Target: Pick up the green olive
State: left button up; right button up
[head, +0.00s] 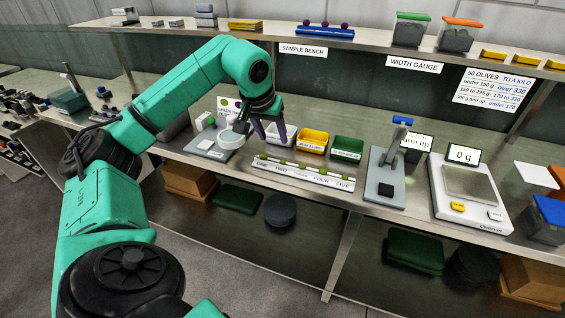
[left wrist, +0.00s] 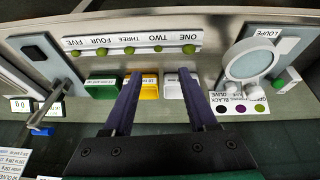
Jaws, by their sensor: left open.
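Several green olives (left wrist: 158,49) sit in a row on a white strip (left wrist: 140,38) labelled ONE to FIVE. In the head view the strip (head: 305,174) lies along the bench front, with the olives (head: 282,163) on its back edge. My left gripper (head: 270,132) is open and empty above the bench, behind the strip's left part. In the left wrist view its two fingers (left wrist: 158,76) are spread over the small trays, apart from the olives. My right gripper is not in view.
White (head: 280,133), yellow (head: 313,141) and green (head: 348,148) trays stand behind the strip. A loupe stand (head: 212,146) is at its left. A width gauge (head: 385,178) and a scale (head: 468,192) are at its right. A shelf (head: 360,38) runs above.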

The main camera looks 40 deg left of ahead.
aim_at(282, 161)
pick_arm(q)
jog(key=p+x, duration=0.2)
jog(key=x, duration=0.9)
jog(key=shift+d+f, duration=0.15)
jog(key=shift+f, duration=0.1)
jog(key=shift+w+f, duration=0.15)
jog(key=shift+f, duration=0.15)
jog(key=c, duration=0.9)
